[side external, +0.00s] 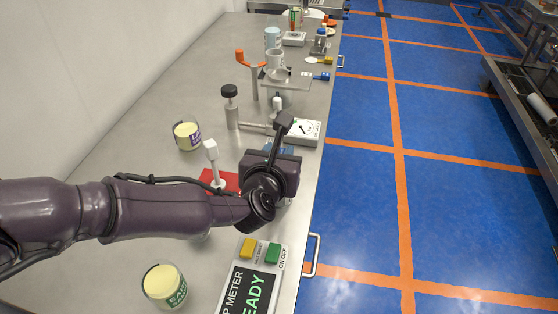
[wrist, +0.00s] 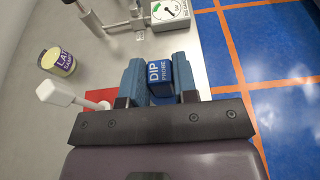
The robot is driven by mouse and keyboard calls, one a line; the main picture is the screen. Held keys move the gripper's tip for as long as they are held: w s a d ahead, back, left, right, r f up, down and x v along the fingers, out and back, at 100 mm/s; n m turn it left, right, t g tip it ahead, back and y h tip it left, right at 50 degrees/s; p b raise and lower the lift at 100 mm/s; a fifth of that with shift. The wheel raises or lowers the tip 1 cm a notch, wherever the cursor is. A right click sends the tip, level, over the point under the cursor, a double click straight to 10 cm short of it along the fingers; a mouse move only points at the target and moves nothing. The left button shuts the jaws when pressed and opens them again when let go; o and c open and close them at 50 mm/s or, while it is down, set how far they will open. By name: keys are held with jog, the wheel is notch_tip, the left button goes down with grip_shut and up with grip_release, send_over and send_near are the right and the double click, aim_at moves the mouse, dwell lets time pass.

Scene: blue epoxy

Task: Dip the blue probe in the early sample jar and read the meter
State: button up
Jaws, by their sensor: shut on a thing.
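The blue probe (wrist: 158,74), a block marked DIP PROBE, sits between the blue fingers of my gripper (wrist: 158,84) in the wrist view. My gripper is shut on it. In the side view my wrist (side external: 270,178) is over the bench, and the fingers and probe are mostly hidden. The early sample jar (side external: 164,287), pale-topped with a green label, stands at the lower left, well apart from my gripper. The meter (side external: 246,290) lies near the bench's front edge; its dark screen shows READY, with part cut off by the frame.
The late sample jar (wrist: 58,62), with a purple label, stands left of my gripper. A white-topped post (side external: 211,152) rises by a red patch (side external: 231,181). A pipe with a dial gauge (side external: 301,130) lies beyond. Yellow (side external: 248,248) and green (side external: 272,254) buttons are on the meter.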

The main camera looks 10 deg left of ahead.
notch_tip(320, 180, up, 13)
jog(key=shift+f, duration=0.2)
dwell(0.4)
jog(key=s+a+f+n+g+y, duration=0.1)
jog(key=s+a+n+y, duration=0.1)
jog(key=s+a, duration=0.45)
jog(key=s+a+n+y, duration=0.2)
jog(key=s+a+y, duration=0.1)
jog(key=s, duration=0.7)
jog(key=s+a+f+n+g+y, duration=0.15)
jog(key=s+a, duration=0.25)
jog(key=s, duration=0.4)
jog(key=shift+n+t+y, duration=0.25)
jog(key=shift+y, duration=0.1)
jog(key=shift+s+f, duration=0.2)
jog(key=shift+f, duration=5.05)
jog(key=shift+r, duration=0.1)
jog(key=shift+r, duration=5.45)
